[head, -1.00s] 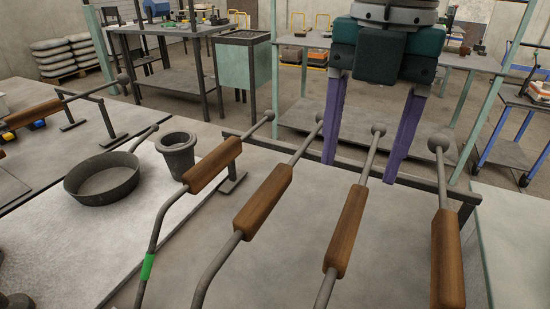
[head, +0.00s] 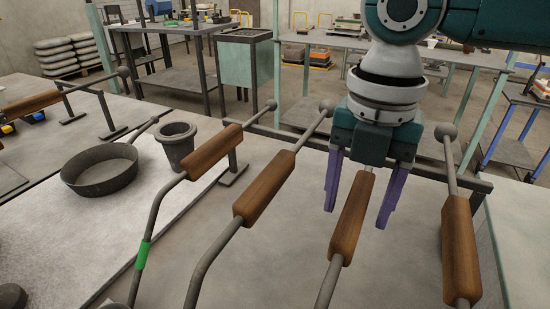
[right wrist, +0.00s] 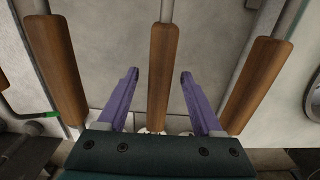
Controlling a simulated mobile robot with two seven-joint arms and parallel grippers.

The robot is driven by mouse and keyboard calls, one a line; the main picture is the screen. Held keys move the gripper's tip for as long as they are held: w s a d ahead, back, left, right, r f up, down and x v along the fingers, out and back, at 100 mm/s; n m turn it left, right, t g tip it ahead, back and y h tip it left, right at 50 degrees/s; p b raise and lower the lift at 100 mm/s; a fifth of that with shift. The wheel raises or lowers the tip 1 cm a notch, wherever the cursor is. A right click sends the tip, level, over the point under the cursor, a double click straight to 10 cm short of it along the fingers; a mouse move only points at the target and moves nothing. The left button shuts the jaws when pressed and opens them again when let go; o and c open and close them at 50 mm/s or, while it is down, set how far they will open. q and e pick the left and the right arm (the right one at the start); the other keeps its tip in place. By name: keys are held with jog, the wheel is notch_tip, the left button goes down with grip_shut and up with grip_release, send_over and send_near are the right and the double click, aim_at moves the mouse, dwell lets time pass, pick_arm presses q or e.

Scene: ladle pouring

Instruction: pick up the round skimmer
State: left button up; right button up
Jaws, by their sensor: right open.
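Several long metal tools with wooden grips lean side by side on a rail in the head view; their working ends are out of frame, so I cannot tell which is the round skimmer. My right gripper (head: 356,215) is open, pointing down, with one purple finger on each side of the wooden grip (head: 352,220) second from the right. In the right wrist view that grip (right wrist: 163,75) runs between the spread fingers (right wrist: 158,77), apart from both. My left gripper is out of view.
Neighbouring wooden grips stand close on the left (head: 264,187) and right (head: 460,250). A green-banded tool (head: 142,255) is further left. A dark pan (head: 100,184) and a grey cup (head: 177,152) sit on the left. The dark rail (head: 290,140) runs behind.

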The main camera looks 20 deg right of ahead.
jog(key=shift+c, duration=0.4)
grip_shut()
jog(key=shift+r, duration=0.1)
dwell(0.8)
